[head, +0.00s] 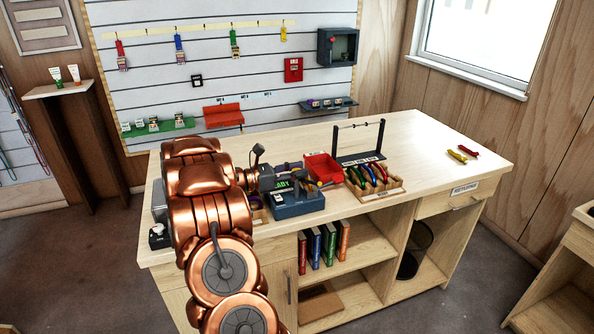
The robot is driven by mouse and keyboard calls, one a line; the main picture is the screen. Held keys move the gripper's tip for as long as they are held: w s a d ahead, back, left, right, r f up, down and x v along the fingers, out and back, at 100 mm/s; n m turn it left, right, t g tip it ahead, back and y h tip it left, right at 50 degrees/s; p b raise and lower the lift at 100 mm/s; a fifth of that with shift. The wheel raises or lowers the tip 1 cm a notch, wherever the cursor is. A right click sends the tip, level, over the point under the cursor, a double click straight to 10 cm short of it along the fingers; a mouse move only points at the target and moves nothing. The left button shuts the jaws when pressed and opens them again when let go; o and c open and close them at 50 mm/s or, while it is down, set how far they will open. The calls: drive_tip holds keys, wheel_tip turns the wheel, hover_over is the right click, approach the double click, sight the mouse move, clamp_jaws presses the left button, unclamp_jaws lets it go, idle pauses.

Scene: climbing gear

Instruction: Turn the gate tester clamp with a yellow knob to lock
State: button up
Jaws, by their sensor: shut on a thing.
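The gate tester (299,206) is a blue-grey box with a lit green display, standing near the front edge of the workbench. A small yellow-orange piece, which looks like the clamp's yellow knob (327,184), shows at its upper right side. My copper arm reaches in from the left, and my dark gripper (310,182) is at the top of the tester. It is shut on the knob, with the fingers and most of the knob small and partly hidden. The knob's turn angle cannot be told from here.
A red bin (323,168) stands just behind the tester. A wooden tray (383,191) of coloured carabiners and a dark rack (361,157) are to its right. Two carabiners (462,153) lie at the far right. The bench top (435,150) between is clear.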

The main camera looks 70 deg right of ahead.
clamp_jaws()
